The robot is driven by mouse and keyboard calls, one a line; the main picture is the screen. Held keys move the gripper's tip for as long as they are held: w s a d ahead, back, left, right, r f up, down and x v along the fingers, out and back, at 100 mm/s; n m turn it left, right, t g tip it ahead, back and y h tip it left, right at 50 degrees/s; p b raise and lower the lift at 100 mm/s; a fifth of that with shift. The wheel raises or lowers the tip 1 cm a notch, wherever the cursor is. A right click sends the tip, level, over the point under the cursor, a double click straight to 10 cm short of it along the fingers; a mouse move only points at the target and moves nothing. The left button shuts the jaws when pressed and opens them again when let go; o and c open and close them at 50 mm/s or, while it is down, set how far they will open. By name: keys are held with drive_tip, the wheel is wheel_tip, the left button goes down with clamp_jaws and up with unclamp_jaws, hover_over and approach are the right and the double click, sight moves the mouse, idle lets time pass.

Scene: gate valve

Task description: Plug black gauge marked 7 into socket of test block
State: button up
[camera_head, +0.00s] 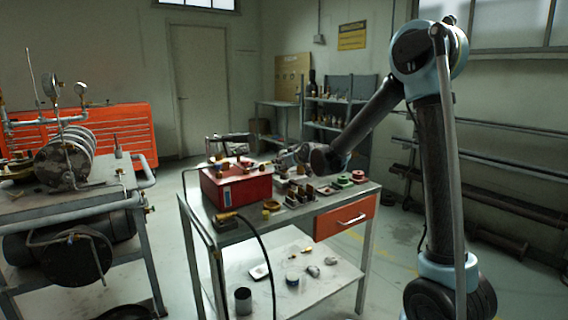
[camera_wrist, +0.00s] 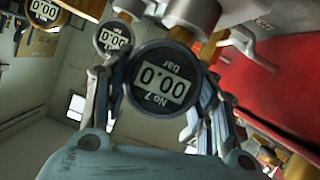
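The black gauge marked 7 (camera_wrist: 162,88) is close up in the wrist view, its face reading 0.00 and its lettering upside down. My gripper (camera_wrist: 164,84) has a finger along each side of it, and both fingertips appear to press on its rim. A grey metal fitting (camera_wrist: 192,14) is just above the gauge; whether the two are joined is unclear. In the head view my gripper (camera_head: 288,158) is over the back of the workbench, and the gauge in it is too small to make out. I cannot identify the test block's socket with certainty.
Two similar gauges (camera_wrist: 115,36) (camera_wrist: 47,12) are at upper left in the wrist view. A red box (camera_head: 236,188) with small parts on top stands left on the workbench (camera_head: 285,222). Small fittings crowd its right side, with green parts (camera_head: 343,182) near the edge.

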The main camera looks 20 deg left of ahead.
drive_tip(key=o, duration=0.5)
drive_tip(key=v, duration=1.2)
drive_tip(key=shift+f, duration=0.1)
drive_tip(key=s+d+f+m+g+h, duration=0.15)
drive_tip(key=s+d, duration=0.25)
drive_tip(key=d, duration=0.5)
drive_tip(key=s+d+f+m+h, duration=0.2)
drive_tip(key=s+d+f, duration=0.15)
drive_tip(key=d, duration=0.65)
drive_tip(key=s+d+f+m+g+h, duration=0.1)
drive_tip(key=s+d+f+m+h, duration=0.1)
drive_tip(key=s+d, duration=0.5)
drive_tip(key=s+d+f+m+g+h, duration=0.2)
drive_tip(key=s+d+f, duration=0.3)
drive_tip(key=s+d, duration=0.4)
drive_tip(key=s+d+f+m+g+h, duration=0.2)
drive_tip(key=s+d+f+m+g, duration=0.1)
drive_tip(key=s+d, duration=0.6)
wheel_tip(320, 180, down, 3)
drive_tip(key=shift+s+r+m, duration=0.25)
drive_tip(key=shift+s+m, duration=0.3)
drive_tip(key=shift+s, duration=0.2)
